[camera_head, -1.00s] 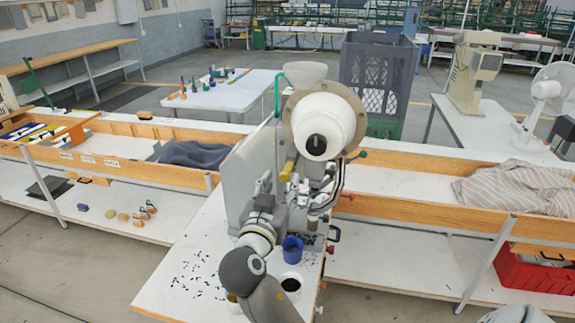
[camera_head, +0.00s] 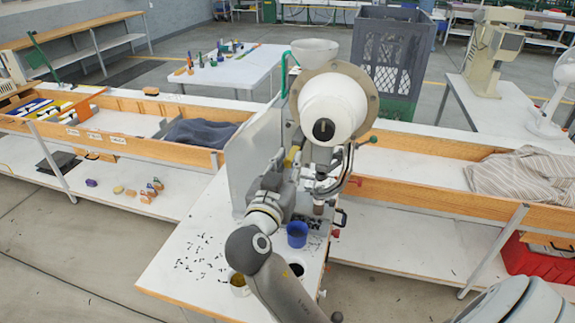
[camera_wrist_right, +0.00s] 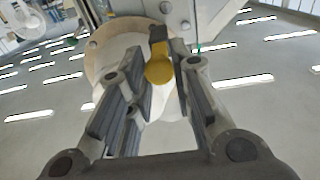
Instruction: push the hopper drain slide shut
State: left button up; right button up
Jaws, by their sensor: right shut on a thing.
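The eyelet press stands on a white bench, with a white drum-shaped hopper (camera_head: 333,106) in a tan ring. A small yellow tab (camera_head: 292,156) shows at the hopper's lower left, likely the drain slide's handle. My right gripper (camera_head: 277,180) is at this tab, left of the hopper. In the right wrist view the yellow rounded end (camera_wrist_right: 159,70) sits on a dark stem between the two fingers of the gripper (camera_wrist_right: 165,75). The fingers are closed in on it. The slide's opening is hidden. My left gripper is not in view.
Small black pieces lie scattered to the left. A white bowl (camera_head: 315,52) tops the press. A grey panel (camera_head: 252,155) stands close left of the gripper.

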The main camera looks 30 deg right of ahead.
aim_at(292, 155)
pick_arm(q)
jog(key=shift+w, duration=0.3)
pick_arm(e)
grip_shut()
jog(key=shift+w+d, duration=0.2)
jog(key=shift+b+x, duration=0.8)
jog(key=shift+x, duration=0.35)
jog(key=shift+w+d, duration=0.25)
jog(key=shift+d, duration=0.05)
jog(key=shift+r, duration=0.15)
jog(key=o, duration=0.7)
grip_release()
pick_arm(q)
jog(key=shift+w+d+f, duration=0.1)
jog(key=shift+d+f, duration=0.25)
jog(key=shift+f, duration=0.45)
pick_arm(e)
jog(key=shift+o, duration=1)
jog(key=shift+w+d, duration=0.15)
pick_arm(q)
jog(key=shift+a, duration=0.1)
